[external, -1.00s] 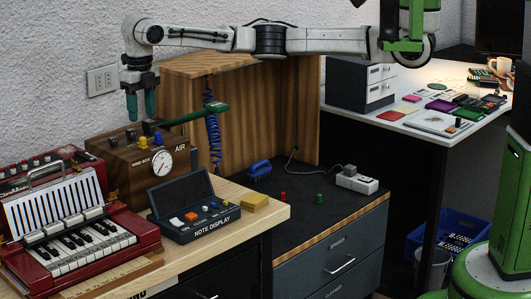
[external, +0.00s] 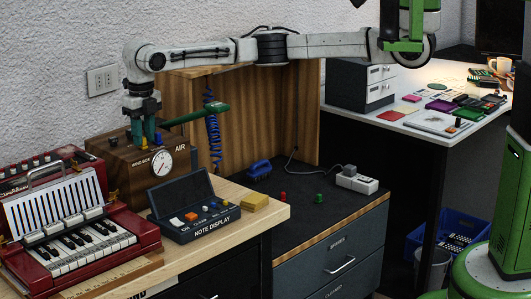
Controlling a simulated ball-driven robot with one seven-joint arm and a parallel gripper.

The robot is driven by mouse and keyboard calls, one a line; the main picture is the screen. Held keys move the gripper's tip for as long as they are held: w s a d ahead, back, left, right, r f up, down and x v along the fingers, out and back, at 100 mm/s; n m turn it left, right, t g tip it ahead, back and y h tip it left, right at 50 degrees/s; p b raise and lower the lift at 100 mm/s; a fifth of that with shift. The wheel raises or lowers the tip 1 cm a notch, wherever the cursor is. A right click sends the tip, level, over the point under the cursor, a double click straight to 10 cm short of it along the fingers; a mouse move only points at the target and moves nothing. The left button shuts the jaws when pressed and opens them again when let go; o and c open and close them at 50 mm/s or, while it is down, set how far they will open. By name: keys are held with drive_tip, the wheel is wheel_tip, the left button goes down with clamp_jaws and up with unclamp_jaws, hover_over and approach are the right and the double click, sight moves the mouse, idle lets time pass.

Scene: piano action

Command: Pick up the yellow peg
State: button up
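My gripper (external: 143,139) points straight down at the top of the brown wooden wind box (external: 135,178). Its two green fingertips reach the row of small pegs there.
A round gauge (external: 162,163) is on the box front, and a green lever (external: 202,114) sticks out to the right. A note display (external: 200,212) and red accordion (external: 85,235) stand in front. Red (external: 283,197) and green (external: 319,198) pegs stand on the dark cabinet top.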

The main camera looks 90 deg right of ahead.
clamp_jaws()
drive_tip(key=shift+r, duration=0.15)
